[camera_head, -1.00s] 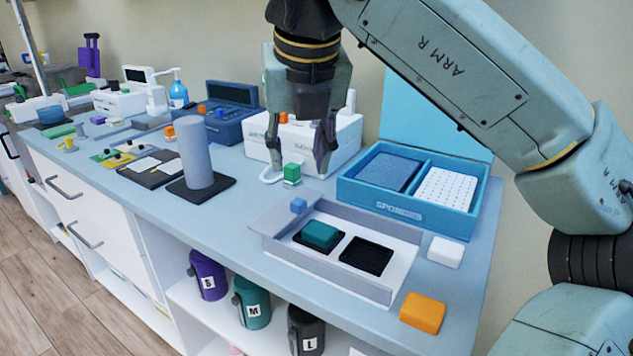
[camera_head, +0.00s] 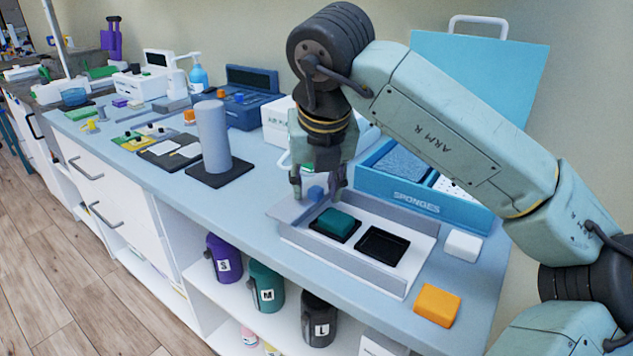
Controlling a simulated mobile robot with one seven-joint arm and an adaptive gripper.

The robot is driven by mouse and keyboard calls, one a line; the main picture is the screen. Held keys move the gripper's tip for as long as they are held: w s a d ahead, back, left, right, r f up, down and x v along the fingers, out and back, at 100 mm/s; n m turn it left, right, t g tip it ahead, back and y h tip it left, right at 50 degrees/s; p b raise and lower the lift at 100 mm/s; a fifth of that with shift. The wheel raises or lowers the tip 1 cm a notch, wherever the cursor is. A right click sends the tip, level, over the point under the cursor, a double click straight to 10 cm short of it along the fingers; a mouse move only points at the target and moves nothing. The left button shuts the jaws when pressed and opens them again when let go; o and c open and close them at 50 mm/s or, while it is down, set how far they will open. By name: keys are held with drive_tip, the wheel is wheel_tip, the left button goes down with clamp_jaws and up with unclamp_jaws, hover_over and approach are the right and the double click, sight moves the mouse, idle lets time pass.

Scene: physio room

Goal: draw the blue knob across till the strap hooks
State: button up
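The small blue knob (camera_head: 315,193) sits on a grey panel (camera_head: 289,209) at the left end of the white tray (camera_head: 416,243). My gripper (camera_head: 316,192) is pointed down over it, with one finger on each side in this view. The fingers are apart, and gaps show between them and the knob; contact cannot be told. I cannot make out a strap or hook. The tray holds a teal block (camera_head: 334,222) in a black recess and an empty black recess (camera_head: 381,247).
The blue sponge box (camera_head: 418,200), its lid raised, stands behind the tray. A white block (camera_head: 463,245) and an orange block (camera_head: 437,305) lie at its right. A grey cylinder (camera_head: 213,137) stands on a dark base at left. Clear counter lies between cylinder and tray.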

drive_tip(key=shift+c, duration=0.5)
clamp_jaws()
idle(0.3)
